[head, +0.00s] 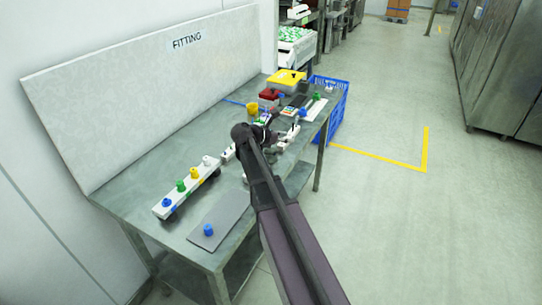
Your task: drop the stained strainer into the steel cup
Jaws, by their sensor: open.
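I cannot pick out a stained strainer or a steel cup in the head view; both may be hidden behind my arm or too small to tell. My gripper (270,132) is small and dark in this view, over the middle of the steel table (150,145). It is open, and I see nothing held in it. My arm covers part of the table around it.
A white rack (187,187) with coloured knobs and a grey mat (219,220) with a blue piece (208,230) are at the near end. A blue crate (335,105) is beyond.

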